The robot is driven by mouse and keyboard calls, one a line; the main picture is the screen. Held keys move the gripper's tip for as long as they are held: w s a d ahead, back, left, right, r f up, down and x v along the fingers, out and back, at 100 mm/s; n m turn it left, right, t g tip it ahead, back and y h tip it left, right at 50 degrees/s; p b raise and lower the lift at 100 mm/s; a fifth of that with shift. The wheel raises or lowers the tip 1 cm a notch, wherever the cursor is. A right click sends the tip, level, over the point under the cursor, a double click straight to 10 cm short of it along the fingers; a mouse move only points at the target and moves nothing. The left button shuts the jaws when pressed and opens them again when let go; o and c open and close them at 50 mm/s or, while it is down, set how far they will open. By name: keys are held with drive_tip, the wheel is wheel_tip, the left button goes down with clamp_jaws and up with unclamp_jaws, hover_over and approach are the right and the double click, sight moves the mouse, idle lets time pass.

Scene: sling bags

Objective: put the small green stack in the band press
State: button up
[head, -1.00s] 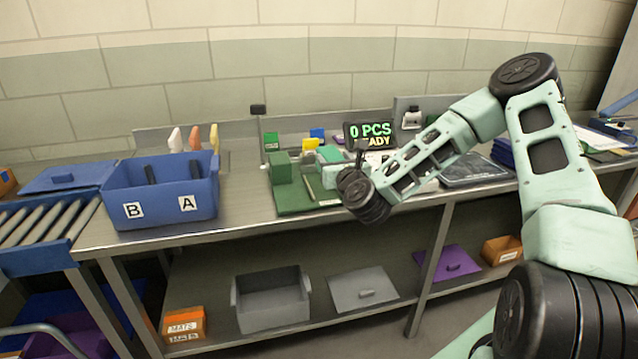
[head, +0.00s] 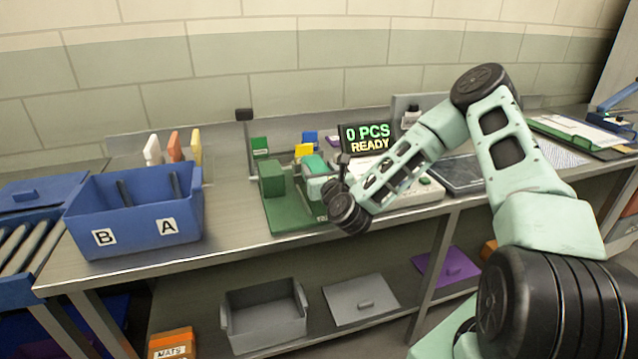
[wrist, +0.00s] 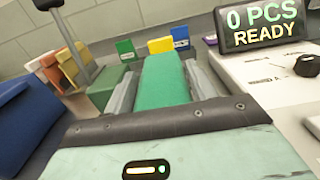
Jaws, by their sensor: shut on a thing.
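My gripper (wrist: 160,88) is shut on a small green stack (wrist: 163,80), which lies lengthwise between its two grey fingers in the wrist view. In the head view the stack (head: 313,164) shows as a teal-green piece at the far side of my gripper. What I take to be the band press is a green base plate (head: 285,217) with an upright green block (head: 272,181) at its left. My gripper is over or beside the right part of this base. My wrist hides part of the base, and I cannot tell whether the stack touches it.
A blue bin (head: 130,220) marked B and A stands left. A white machine (head: 425,195) with a display (head: 367,139) reading "0 PCS READY" stands right. Small green, yellow (head: 304,150) and blue pieces stand behind. A dark post (head: 244,115) rises behind the base.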

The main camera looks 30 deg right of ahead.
drive_tip(key=shift+f, duration=2)
drive_tip(key=shift+f, duration=0.1)
drive_tip(key=o, duration=1.1)
